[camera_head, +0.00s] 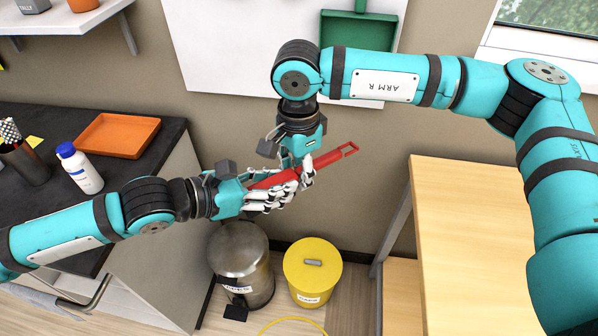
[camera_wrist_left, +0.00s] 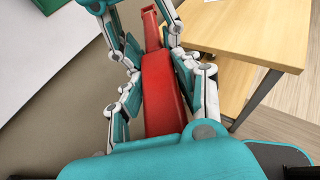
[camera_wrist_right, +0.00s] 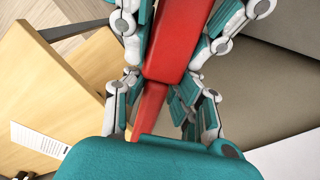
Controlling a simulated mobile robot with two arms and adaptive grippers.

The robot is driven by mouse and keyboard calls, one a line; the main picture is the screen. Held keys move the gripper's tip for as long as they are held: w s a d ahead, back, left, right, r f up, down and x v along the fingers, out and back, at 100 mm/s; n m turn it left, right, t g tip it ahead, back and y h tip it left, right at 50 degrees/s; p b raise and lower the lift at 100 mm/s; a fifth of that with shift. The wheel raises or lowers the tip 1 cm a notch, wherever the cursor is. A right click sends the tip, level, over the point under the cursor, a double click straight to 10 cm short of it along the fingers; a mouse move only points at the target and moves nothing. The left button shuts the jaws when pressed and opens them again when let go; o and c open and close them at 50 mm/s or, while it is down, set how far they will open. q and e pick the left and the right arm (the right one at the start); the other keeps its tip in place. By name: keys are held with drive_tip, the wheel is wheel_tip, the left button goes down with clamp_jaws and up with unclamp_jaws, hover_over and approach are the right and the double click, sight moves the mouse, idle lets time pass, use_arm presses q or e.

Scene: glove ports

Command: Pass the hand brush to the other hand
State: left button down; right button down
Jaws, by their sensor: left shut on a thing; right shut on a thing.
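The red hand brush (camera_head: 328,159) is held in the air between my two arms, its looped end pointing up and right. My left gripper (camera_head: 275,195) is shut on its lower left part. In the left wrist view the brush (camera_wrist_left: 160,90) runs between the fingers. My right gripper (camera_head: 303,172) reaches down from above and is shut on the brush close beside the left fingers. In the right wrist view the brush (camera_wrist_right: 172,50) lies between the right fingers. The fingers hide much of its middle, and its bristles do not show clearly.
A metal bin (camera_head: 240,262) and a yellow-lidded bin (camera_head: 312,268) stand on the floor below. A dark counter at left holds an orange tray (camera_head: 118,135) and a white bottle (camera_head: 80,168). A wooden table (camera_head: 480,230) is at right. A green dustpan (camera_head: 357,30) hangs behind.

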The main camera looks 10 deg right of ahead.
use_arm(q)
drive_tip(key=shift+w+a+f, duration=0.1)
drive_tip(key=shift+w, duration=0.05)
drive_tip(key=c, duration=0.8)
unclamp_jaws()
drive_tip(key=shift+c, duration=0.2)
